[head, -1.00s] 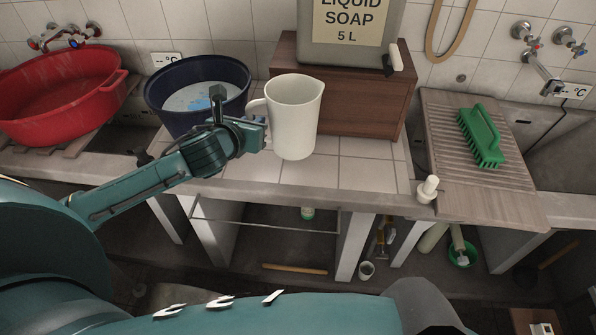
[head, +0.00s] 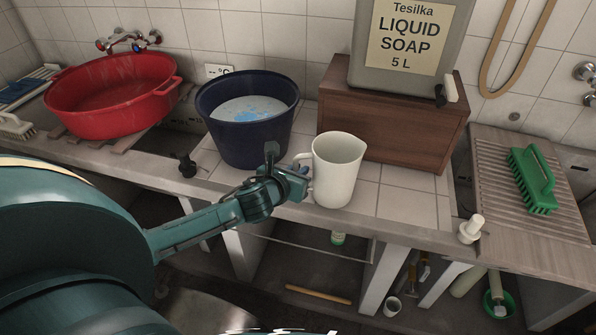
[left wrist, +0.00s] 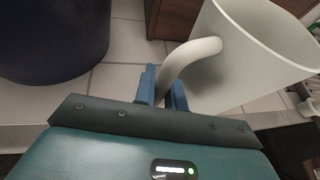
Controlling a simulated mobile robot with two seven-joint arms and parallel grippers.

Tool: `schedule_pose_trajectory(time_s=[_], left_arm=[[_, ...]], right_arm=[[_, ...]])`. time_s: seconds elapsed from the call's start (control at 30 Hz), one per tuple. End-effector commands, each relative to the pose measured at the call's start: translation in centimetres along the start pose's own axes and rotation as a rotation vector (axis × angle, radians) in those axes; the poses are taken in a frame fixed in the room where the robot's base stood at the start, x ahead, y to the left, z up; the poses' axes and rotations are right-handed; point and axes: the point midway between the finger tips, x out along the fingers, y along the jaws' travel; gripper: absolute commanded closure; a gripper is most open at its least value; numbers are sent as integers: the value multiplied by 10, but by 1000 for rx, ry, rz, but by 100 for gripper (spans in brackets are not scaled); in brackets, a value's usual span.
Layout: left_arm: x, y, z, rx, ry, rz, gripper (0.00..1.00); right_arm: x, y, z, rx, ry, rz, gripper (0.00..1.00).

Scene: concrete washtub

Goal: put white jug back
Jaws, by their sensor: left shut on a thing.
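The white jug (head: 337,172) is upright at the front of the tiled counter, in front of the brown wooden box. I cannot tell whether its base touches the tiles. My left gripper (head: 303,182) comes from the left and is shut on the jug's handle. In the left wrist view the jug (left wrist: 262,50) fills the upper right, and the blue fingers (left wrist: 165,88) close on the lower part of its handle. My right gripper is not in view.
A dark blue tub (head: 248,130) with water stands just left of the jug. The brown box (head: 395,125) holding a soap canister (head: 412,45) is behind it. A red basin (head: 112,98) is further left. A white pump top (head: 471,229) is at the right edge. Bare tiles lie right of the jug.

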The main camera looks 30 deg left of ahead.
Motion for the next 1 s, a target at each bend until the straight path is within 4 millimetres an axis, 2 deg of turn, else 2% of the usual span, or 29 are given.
schedule_pose_trajectory(time_s=[0.2, 0.23, 0.5, 0.8, 0.87, 1.0], left_arm=[[1, 0, -2, 0, 0, 0, 100], [1, 0, -2, 0, 0, 0, 87], [1, 0, -2, 0, 1, 0, 67], [-2, 0, 1, 0, 1, 0, 67], [-9, 1, 0, 2, 2, 0, 67], [-34, 0, 0, 3, 2, -2, 67]], right_arm=[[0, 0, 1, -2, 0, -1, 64], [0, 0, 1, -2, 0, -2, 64], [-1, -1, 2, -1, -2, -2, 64], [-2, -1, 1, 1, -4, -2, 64], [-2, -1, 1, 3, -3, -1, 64], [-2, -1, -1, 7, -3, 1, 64]])
